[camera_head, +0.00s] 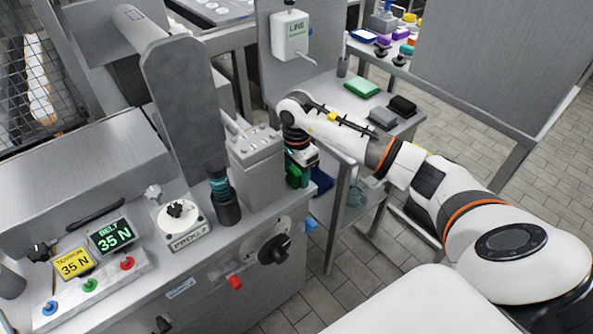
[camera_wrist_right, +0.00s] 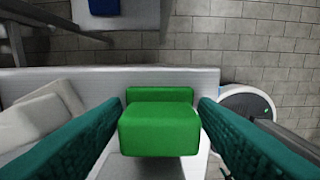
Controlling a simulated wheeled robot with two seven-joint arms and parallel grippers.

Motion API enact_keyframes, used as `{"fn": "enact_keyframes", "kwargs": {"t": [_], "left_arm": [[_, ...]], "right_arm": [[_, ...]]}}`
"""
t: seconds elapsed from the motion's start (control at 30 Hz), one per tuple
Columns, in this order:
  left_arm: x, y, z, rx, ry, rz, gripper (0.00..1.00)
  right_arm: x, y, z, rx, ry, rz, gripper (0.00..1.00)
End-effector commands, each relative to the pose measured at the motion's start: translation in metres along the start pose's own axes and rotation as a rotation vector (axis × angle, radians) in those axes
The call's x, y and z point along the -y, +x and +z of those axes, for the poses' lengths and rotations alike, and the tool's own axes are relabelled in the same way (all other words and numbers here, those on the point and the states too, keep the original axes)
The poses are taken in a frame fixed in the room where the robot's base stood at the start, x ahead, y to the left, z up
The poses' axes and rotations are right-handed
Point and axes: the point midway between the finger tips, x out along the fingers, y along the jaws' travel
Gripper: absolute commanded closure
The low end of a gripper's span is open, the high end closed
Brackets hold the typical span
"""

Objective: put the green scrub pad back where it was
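A green block, which I take for the scrub pad (camera_wrist_right: 160,130), sits between the teal fingertips of my right gripper (camera_wrist_right: 160,108) in the right wrist view. What lies under the pad is hidden. A second, flat green piece (camera_head: 361,88) lies on the back table. My left gripper is not in view.
The grey box (camera_head: 256,158) stands just left of the right gripper. A blue item (camera_head: 321,182) is right of the pad, lower down. The back table (camera_head: 330,100) holds grey and black blocks (camera_head: 383,117). A white dispenser (camera_head: 290,37) hangs on the panel.

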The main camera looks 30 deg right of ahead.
Motion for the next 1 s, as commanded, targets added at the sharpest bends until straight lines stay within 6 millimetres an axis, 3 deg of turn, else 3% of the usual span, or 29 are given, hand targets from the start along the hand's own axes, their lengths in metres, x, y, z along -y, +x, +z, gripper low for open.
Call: {"fn": "enact_keyframes", "kwargs": {"t": [0.07, 0.47, 1.0], "left_arm": [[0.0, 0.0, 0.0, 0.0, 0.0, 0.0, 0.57], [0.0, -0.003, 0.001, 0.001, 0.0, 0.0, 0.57], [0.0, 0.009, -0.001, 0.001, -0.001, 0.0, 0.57]], "right_arm": [[0.0, 0.0, 0.0, 0.0, 0.0, 0.0, 0.34], [-0.001, -0.009, 0.0, 0.0, 0.0, 0.002, 0.34], [-0.001, -0.11, 0.0, 0.0, 0.0, 0.002, 0.34]]}}
